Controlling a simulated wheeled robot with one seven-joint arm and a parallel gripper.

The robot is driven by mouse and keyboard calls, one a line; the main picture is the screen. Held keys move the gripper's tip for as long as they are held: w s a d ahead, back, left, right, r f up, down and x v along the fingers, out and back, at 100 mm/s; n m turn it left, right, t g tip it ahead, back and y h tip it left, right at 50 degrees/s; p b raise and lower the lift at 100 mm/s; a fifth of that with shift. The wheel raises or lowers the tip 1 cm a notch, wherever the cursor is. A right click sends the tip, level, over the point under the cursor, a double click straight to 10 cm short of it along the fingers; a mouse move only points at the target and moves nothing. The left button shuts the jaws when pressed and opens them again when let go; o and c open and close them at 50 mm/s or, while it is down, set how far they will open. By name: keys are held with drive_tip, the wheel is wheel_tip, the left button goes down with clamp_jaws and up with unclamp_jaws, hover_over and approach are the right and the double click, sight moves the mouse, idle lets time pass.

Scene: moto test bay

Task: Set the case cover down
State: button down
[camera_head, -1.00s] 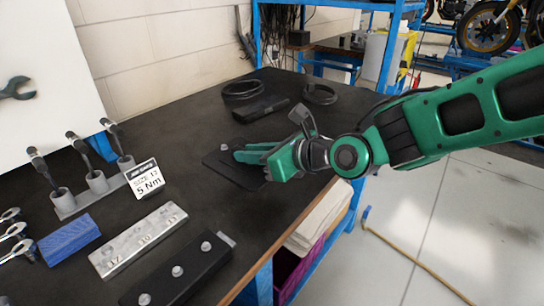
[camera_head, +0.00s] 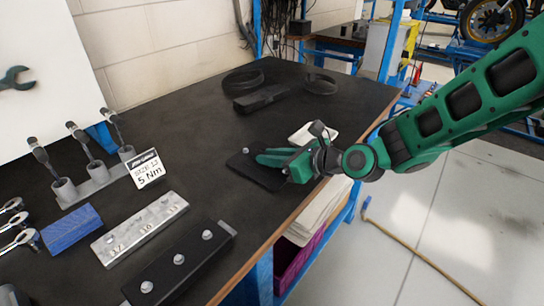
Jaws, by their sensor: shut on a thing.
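The case cover (camera_head: 250,171) appears to be the dark flat plate with a small metal bolt head near its far left corner. My gripper (camera_head: 272,159) is green and shut on the plate's right part, reaching in from the right. The plate is roughly level over the right part of the black workbench (camera_head: 200,135), near its front right edge. I cannot tell whether it touches the bench top or hangs just above it. My fingers hide part of the plate.
A pale flat object (camera_head: 302,136) lies just behind my gripper. A black block (camera_head: 262,98) and coiled black rings (camera_head: 320,84) lie farther back. A numbered metal bar (camera_head: 138,231), a black bolted bar (camera_head: 180,266) and a blue block (camera_head: 71,228) are front left. Bench centre is clear.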

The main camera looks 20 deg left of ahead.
drive_tip(key=c, duration=1.6)
unclamp_jaws()
drive_tip(key=v, duration=1.2)
drive_tip(key=shift+r, duration=0.15)
